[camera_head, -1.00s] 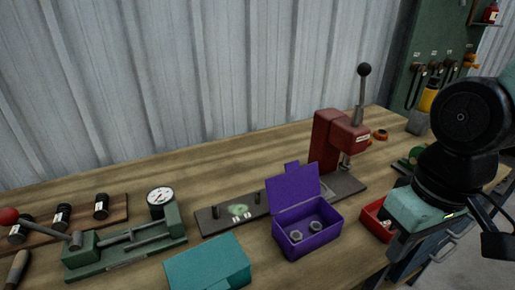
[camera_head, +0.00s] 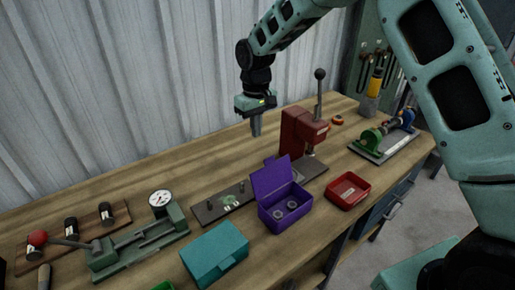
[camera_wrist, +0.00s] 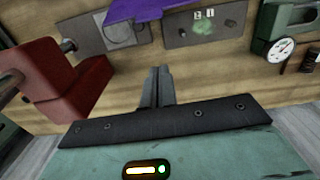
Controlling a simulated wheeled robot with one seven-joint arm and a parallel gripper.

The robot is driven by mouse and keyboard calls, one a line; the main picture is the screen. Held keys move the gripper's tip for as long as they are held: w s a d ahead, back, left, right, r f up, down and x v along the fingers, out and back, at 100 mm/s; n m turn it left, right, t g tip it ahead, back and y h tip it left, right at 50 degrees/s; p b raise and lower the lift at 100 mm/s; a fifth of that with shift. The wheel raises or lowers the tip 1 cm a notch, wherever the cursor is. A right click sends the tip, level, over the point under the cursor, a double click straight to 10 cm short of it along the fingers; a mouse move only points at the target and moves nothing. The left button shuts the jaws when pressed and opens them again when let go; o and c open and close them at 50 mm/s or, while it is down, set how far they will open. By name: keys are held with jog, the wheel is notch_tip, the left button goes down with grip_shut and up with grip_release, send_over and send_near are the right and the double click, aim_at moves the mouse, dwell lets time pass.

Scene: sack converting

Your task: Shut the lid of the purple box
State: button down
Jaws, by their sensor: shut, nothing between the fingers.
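The purple box (camera_head: 285,213) stands on the workbench with its lid (camera_head: 271,176) raised and leaning back toward the wall. Two grey ring-shaped parts lie inside it. In the wrist view only part of the purple lid (camera_wrist: 138,9) shows at the top edge. My gripper (camera_head: 256,132) is above the back of the bench, behind the lid and left of the red press, pointing down. In the wrist view its fingers (camera_wrist: 158,88) are together and hold nothing. It is apart from the box.
The red press (camera_head: 303,130) with an upright lever stands close right of my gripper. A closed teal box (camera_head: 214,252) is left of the purple box, and a red tray (camera_head: 348,190) is right. A green gauge fixture (camera_head: 138,244) is farther left. The corrugated wall is behind.

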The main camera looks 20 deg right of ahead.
aim_at(272, 174)
jog(key=s+d+f+p, duration=0.1)
jog(key=s+f+p, duration=0.2)
jog(key=f, duration=0.3)
jog(key=shift+s+d+p, duration=0.15)
jog(key=shift+s+p, duration=0.2)
jog(key=shift+p, duration=0.55)
jog(key=shift+f, duration=0.15)
